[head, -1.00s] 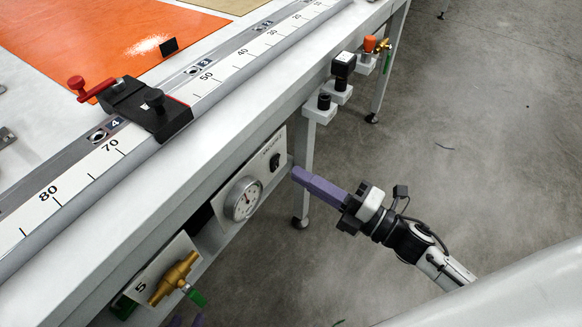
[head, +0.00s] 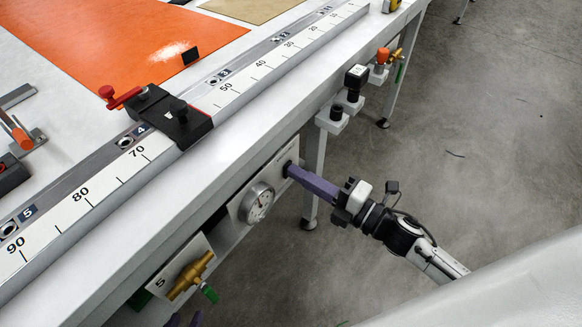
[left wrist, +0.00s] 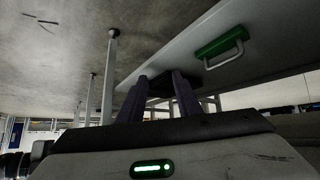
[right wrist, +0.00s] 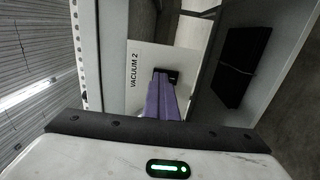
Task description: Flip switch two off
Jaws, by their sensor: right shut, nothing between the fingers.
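Switch two is a small black rotary knob (right wrist: 172,74) on a pale plate marked VACUUM 2 (right wrist: 142,62) in the right wrist view. In the head view the same plate (head: 282,155) is on the bench's front side, right of the gauge. My right gripper (head: 291,172) is shut and empty. Its purple fingertips (right wrist: 159,82) are at the knob and hide part of it; whether they touch it, I cannot tell. My left gripper (left wrist: 160,80) is open and empty under the bench. Its purple tips (head: 186,320) just show at the bottom edge of the head view.
A round gauge (head: 257,203) and a brass valve with green handle (head: 190,276) are on the bench front. Black knobs (head: 338,112) stick out on brackets farther right. A green handle (left wrist: 222,46) shows near my left gripper.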

